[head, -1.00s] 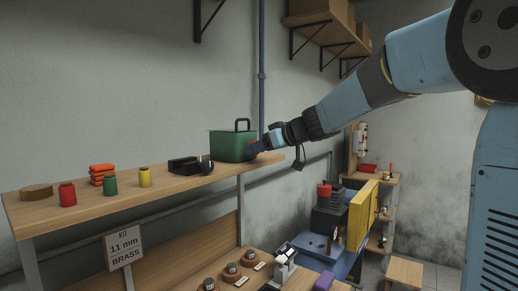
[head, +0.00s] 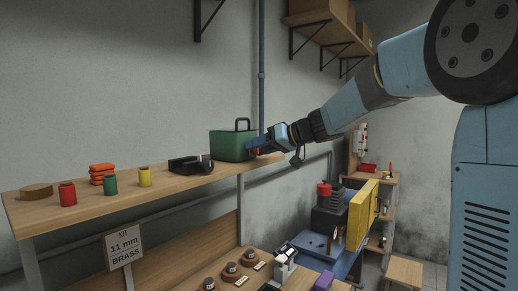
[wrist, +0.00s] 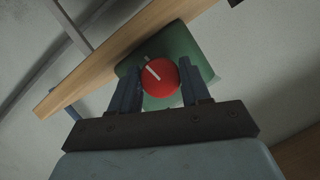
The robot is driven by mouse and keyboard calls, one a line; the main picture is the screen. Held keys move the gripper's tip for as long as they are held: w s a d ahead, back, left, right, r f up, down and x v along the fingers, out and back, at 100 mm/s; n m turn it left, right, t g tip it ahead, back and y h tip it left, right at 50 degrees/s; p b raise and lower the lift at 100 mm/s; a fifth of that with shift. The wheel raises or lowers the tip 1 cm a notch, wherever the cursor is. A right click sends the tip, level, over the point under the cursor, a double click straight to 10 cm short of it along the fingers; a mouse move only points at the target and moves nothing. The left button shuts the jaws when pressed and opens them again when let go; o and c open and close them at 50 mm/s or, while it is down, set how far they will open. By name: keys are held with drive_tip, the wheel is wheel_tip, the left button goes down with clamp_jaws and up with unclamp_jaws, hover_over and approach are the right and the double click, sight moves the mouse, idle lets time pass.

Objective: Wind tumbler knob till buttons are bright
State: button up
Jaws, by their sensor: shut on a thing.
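The tumbler looks to be the green box (head: 228,146) with a dark handle on top, standing at the right end of the upper wooden shelf. Its red knob (wrist: 158,76) has a white pointer line, which points to the upper left in the wrist view. My gripper (head: 255,147) is at the box's right side. In the wrist view its two dark blue fingers stand on either side of the knob, shut on it. I see no buttons that I can identify; the inside of the box is hidden.
The upper shelf (head: 110,200) also holds a black object (head: 190,165), red, green and yellow spools, an orange stack (head: 102,173) and a wooden disc (head: 36,191). A sign (head: 123,246) reads "KIT 11 mm BRASS". A blue pipe (head: 261,75) runs up the wall behind the box.

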drive_tip(key=m+y, duration=0.2)
drive_tip(key=m, duration=0.4)
drive_tip(key=m+y, duration=0.2)
drive_tip(key=m, duration=0.5)
drive_tip(key=f+m+t+y, duration=0.1)
drive_tip(key=m+y, duration=0.2)
drive_tip(key=m, duration=0.3)
drive_tip(key=shift+w+d, duration=0.15)
drive_tip(key=shift+d, duration=0.05)
drive_tip(key=shift+m, duration=0.5)
drive_tip(key=o, duration=0.8)
drive_tip(key=shift+o, duration=1.1)
drive_tip(key=shift+a+r, duration=0.1)
drive_tip(key=shift+r, duration=0.05)
